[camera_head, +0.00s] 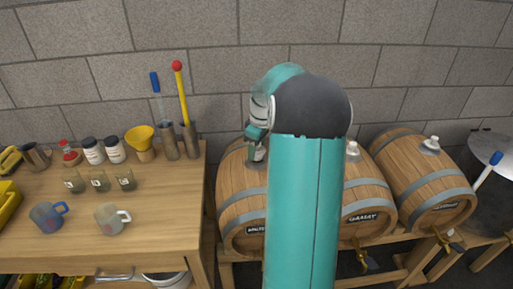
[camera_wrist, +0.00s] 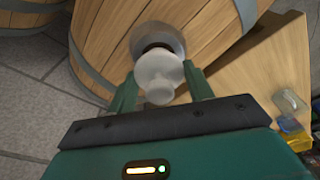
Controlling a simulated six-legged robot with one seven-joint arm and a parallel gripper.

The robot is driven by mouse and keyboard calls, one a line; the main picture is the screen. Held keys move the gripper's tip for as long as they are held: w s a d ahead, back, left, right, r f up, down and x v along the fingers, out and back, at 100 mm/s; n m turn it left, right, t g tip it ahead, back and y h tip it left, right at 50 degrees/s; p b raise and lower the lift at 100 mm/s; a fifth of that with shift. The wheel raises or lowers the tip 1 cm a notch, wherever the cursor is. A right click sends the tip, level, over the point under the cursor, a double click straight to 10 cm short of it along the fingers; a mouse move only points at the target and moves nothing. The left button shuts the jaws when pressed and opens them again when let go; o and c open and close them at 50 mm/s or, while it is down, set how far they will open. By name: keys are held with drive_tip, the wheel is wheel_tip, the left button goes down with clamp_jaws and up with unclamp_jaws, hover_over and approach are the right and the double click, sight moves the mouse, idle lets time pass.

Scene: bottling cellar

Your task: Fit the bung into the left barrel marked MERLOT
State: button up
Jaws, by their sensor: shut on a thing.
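The left barrel (camera_head: 236,200) stands behind my arm, which covers its right side; its small dark label (camera_head: 257,229) is partly hidden and too small to read surely. My gripper (camera_head: 256,134) is over the top of this barrel, shut on the pale bung (camera_head: 258,153). In the wrist view the bung (camera_wrist: 160,72) sits between both fingers, in front of the metal bung plate (camera_wrist: 172,38) on the barrel's wood (camera_wrist: 108,38). A dark edge of the hole shows just behind the bung. I cannot tell how deep the bung is in.
The middle barrel (camera_head: 367,190) and right barrel (camera_head: 418,180) have pale bungs in their tops. A wooden table (camera_head: 152,211) at left holds mugs, jars, a yellow funnel (camera_head: 139,138) and tall tools in metal holders. A block wall stands close behind.

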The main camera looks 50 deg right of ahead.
drive_tip(key=shift+f, duration=0.85)
idle(1.1)
